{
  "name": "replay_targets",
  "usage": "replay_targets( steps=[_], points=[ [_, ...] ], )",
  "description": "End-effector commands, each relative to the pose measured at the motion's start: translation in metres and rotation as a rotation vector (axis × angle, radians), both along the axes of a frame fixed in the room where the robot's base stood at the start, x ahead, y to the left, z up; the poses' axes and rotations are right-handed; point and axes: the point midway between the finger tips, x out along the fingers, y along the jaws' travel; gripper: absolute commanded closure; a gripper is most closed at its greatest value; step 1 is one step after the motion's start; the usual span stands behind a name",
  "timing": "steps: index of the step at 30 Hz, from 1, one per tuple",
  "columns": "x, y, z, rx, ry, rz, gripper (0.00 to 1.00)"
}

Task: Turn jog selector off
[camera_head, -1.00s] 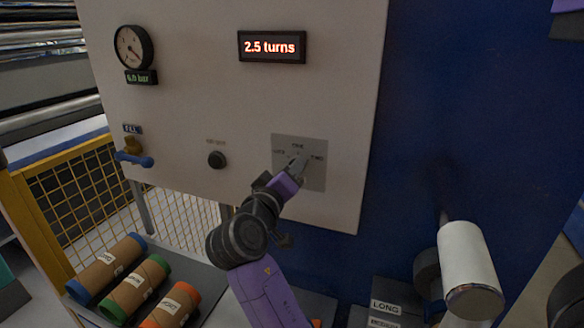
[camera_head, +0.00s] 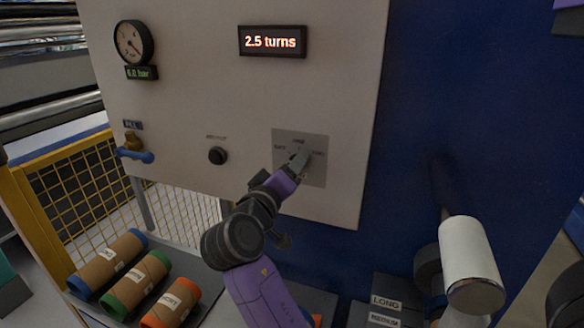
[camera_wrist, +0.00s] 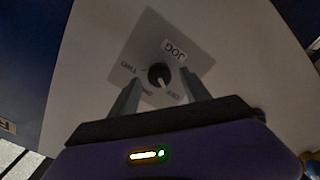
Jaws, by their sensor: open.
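The jog selector is a small round black knob (camera_wrist: 158,76) on a grey square plate (camera_wrist: 192,42) with a JOG label, in the wrist view. Its pale pointer mark faces down and slightly right there, near the ONE and OFF labels; I cannot tell exactly which. In the head view the plate (camera_head: 316,174) is on the light panel, and my fingers hide the knob. My gripper (camera_head: 301,157) is in front of the plate. In the wrist view my gripper (camera_wrist: 161,80) is open, one finger on each side of the knob. Contact cannot be told.
A black push button (camera_head: 217,156) and a valve with a blue handle (camera_head: 136,155) are left on the panel (camera_head: 190,100). A display (camera_head: 272,44) reads 2.5 turns. A white roll (camera_head: 468,255) sticks out at the right. Several cardboard tubes (camera_head: 137,282) lie at the lower left.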

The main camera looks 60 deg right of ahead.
Motion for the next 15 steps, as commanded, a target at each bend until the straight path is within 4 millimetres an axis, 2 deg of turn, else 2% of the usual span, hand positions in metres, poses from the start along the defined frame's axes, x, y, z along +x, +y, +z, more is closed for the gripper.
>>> replay_targets(
  steps=[3, 9, 15],
  points=[
    [-0.002, 0.021, -0.003, 0.0, -0.001, 0.005, 0.45],
    [-0.006, 0.051, -0.003, 0.0, 0.0, 0.004, 0.45],
    [-0.009, 0.064, -0.001, 0.002, -0.001, 0.001, 0.45]
  ],
)
